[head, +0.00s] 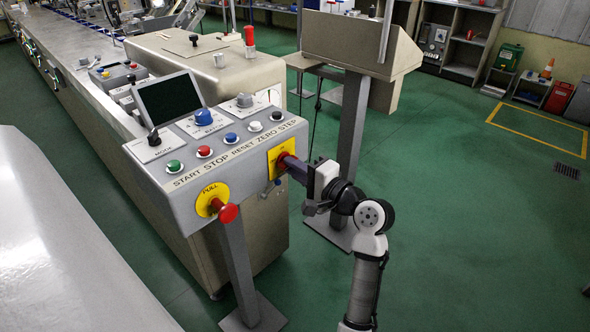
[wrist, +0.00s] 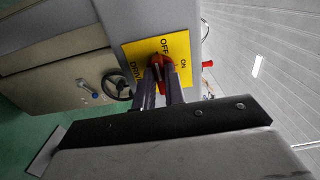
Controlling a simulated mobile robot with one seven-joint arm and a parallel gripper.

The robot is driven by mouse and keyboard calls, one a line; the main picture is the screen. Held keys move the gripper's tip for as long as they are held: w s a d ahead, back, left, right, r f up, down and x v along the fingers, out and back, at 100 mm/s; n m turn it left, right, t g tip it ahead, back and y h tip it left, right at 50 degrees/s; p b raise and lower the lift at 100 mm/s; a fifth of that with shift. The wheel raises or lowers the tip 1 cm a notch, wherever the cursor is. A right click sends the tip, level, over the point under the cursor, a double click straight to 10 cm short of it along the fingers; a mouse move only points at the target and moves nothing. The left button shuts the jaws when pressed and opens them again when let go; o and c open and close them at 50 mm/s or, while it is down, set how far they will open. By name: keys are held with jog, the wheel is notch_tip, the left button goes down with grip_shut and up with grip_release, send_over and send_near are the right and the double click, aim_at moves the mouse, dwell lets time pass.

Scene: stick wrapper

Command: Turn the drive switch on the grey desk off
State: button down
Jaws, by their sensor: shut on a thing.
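The drive switch is a red rotary knob (wrist: 157,70) on a yellow plate (wrist: 188,45) marked OFF and ON in the wrist view. In the head view the red knob (head: 283,160) sits on the yellow plate (head: 273,165) at the right of the grey desk's front face (head: 240,184). My gripper (head: 287,163) reaches in from the right, its fingers shut on the red knob. The fingers (wrist: 162,84) also show around the knob in the wrist view and hide part of it. I cannot tell exactly which mark the knob points to.
A red mushroom button (head: 228,213) on a yellow PULL plate sticks out left of the switch. The desk top has several coloured buttons, knobs and a dark screen (head: 168,98). A grey post (head: 345,130) stands behind my wrist. Green floor (head: 450,240) is clear at the right.

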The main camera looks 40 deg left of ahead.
dwell(0.3)
jog(key=c, duration=1.5)
grip_release()
jog(key=shift+o, duration=0.2)
jog(key=s+d+b, duration=0.1)
jog(key=d+b, duration=0.1)
jog(key=d, duration=1.1)
jog(key=shift+d, duration=0.4)
jog(key=shift+a, duration=0.1)
